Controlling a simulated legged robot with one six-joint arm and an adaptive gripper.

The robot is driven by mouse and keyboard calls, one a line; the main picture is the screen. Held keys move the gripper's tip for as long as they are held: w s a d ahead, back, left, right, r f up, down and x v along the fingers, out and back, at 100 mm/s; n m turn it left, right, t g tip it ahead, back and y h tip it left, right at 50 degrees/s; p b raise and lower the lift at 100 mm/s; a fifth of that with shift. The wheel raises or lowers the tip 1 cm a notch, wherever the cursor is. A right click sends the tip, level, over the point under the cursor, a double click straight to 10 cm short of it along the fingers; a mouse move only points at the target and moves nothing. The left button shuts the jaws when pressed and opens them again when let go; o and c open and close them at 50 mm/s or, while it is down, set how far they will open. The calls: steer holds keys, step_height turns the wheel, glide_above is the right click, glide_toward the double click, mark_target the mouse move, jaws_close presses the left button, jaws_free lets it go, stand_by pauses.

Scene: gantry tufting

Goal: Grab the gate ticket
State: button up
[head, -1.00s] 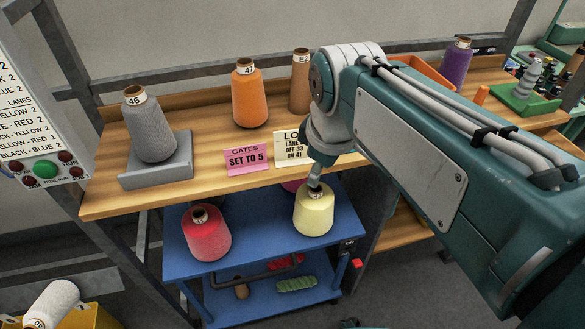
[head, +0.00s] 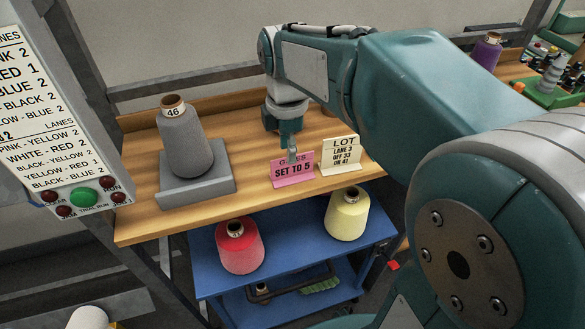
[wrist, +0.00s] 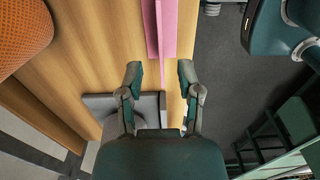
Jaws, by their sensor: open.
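The gate ticket is a pink folded card (head: 293,171) reading "GATES SET TO 5", standing near the front edge of the wooden shelf. In the head view my gripper (head: 291,152) points down just at its top edge and covers part of the word "GATES". In the wrist view the ticket (wrist: 167,30) shows from above as a narrow pink strip. Its near end reaches between the two fingertips of my gripper (wrist: 160,74). The fingers are apart, one on each side, with gaps to the card. I cannot tell how far down they reach.
A cream lot card (head: 341,156) stands close to the right of the ticket. A grey cone (head: 183,145) sits on a grey stand (head: 196,185) to the left. An orange cone (wrist: 22,35) shows in the wrist view. A blue cart (head: 290,262) with red and yellow cones stands below.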

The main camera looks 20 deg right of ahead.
mark_target(288, 177)
steer(key=f, duration=0.4)
steer(key=shift+a, duration=0.2)
steer(key=shift+d+f, duration=0.1)
steer(key=shift+f, duration=0.25)
steer(key=shift+d+f, duration=0.1)
steer(key=shift+d, duration=0.1)
jaws_close()
steer(key=shift+a, duration=0.15)
